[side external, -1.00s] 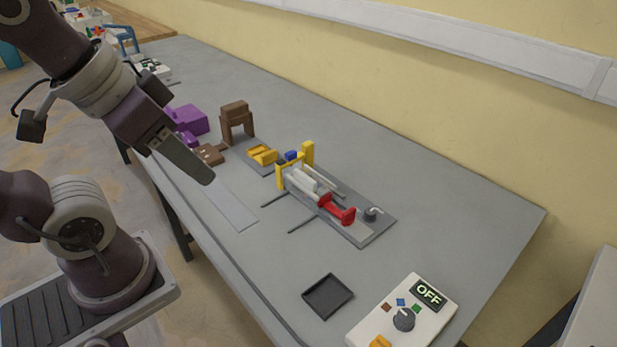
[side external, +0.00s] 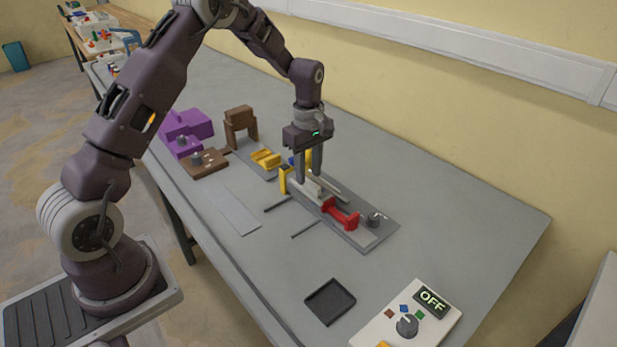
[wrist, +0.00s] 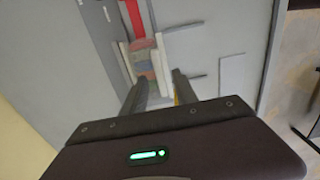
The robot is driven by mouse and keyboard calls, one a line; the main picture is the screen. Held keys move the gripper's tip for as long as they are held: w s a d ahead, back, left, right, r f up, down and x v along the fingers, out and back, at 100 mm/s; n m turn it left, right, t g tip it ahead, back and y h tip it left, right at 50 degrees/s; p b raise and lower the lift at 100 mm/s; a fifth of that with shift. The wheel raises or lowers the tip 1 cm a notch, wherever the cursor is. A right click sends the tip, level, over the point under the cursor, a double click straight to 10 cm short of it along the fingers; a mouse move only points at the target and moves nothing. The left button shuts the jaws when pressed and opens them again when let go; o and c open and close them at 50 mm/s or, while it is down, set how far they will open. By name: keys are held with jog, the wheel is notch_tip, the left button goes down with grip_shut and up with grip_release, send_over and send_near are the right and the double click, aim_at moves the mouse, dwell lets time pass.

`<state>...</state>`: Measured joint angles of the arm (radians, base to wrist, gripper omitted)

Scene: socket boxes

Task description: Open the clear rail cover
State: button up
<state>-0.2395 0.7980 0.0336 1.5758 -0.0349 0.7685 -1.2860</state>
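The rail assembly sits on a grey base plate (side external: 378,232) in the middle of the table. It has pale blocks in a row, a yellow upright frame (side external: 284,180) at its far end and a red piece (side external: 343,214) toward the near end. The red piece also shows in the wrist view (wrist: 135,18). I cannot make out the edges of the clear cover in either view. My gripper (side external: 310,179) points down over the yellow-frame end of the rail. Its two fingers are apart in the wrist view (wrist: 160,82), and I cannot tell whether they touch anything.
A grey knob (side external: 373,219) stands beside the red piece. Thin dark rods stick out to the left of the rail. Brown (side external: 240,125) and purple (side external: 187,124) fixtures stand farther back. A black tray (side external: 330,300) and a control box reading OFF (side external: 405,325) are in front.

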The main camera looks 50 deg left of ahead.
notch_tip(320, 180, down, 2)
jog(key=shift+f, duration=0.2)
grip_shut()
jog(key=shift+r, duration=0.1)
dwell(1.3)
